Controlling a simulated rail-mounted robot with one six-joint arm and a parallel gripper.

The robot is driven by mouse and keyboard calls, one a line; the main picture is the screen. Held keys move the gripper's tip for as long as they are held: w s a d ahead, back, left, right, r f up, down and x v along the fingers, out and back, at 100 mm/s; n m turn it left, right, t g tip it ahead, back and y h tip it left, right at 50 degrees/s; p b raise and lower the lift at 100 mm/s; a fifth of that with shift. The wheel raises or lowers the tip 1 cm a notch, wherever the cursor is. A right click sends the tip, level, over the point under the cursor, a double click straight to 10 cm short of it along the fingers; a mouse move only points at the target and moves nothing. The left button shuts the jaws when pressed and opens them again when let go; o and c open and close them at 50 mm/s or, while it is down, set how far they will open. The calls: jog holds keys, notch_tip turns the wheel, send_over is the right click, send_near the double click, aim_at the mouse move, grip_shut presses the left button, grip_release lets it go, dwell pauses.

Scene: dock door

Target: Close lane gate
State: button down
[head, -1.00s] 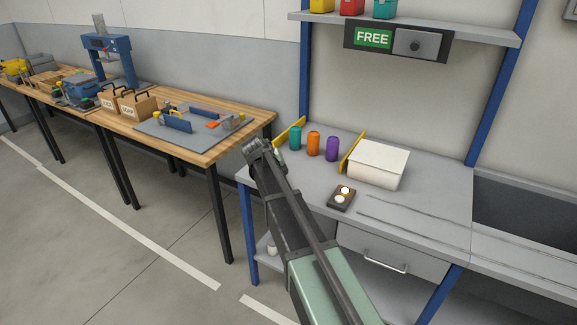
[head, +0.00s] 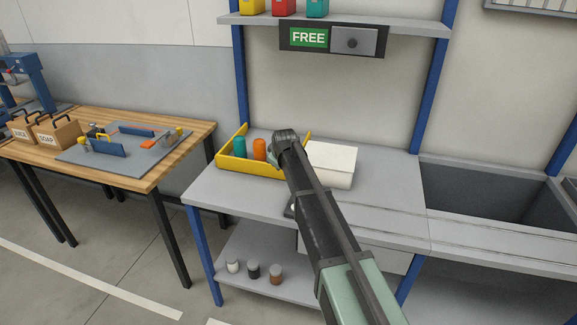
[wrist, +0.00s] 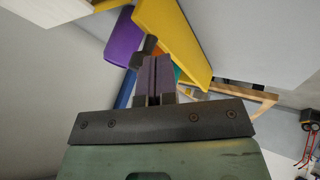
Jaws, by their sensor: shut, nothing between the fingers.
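The yellow-walled lane on the grey bench has a low front bar (head: 250,167) crossing its near side, apparently the gate, and a left wall (head: 230,138). The front bar's right end is close to my arm. A teal canister (head: 240,146) and an orange canister (head: 259,149) stand inside. A purple canister (wrist: 124,40) shows in the wrist view beside a large yellow panel (wrist: 172,38); I cannot tell which wall this is. My gripper (wrist: 153,78) is shut and empty, near the lane's right end. In the head view my wrist hides that end.
A white box (head: 331,164) stands right of the lane. A sign reading FREE (head: 309,38) hangs under the upper shelf (head: 340,26). A dark basin (head: 480,195) is at right. A wooden bench (head: 130,175) with boxes and a grey board stands left. The bench front left is clear.

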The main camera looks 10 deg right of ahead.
jog(key=shift+w+d+r, duration=0.15)
jog(key=shift+w+d, duration=0.2)
jog(key=shift+w, duration=0.35)
jog(key=shift+w, duration=0.1)
jog(key=s+r+p, duration=0.8)
jog(key=s, duration=0.2)
jog(key=shift+d, duration=0.35)
jog(key=s+d+f+m+g, duration=0.1)
jog(key=s+m+g, duration=0.2)
jog(key=s, duration=1.3)
jog(key=s+d+f+m+g, duration=0.1)
jog(key=s+m+g, duration=0.3)
jog(key=s, duration=1.3)
jog(key=shift+f+m, duration=0.6)
jog(key=shift+m, duration=0.6)
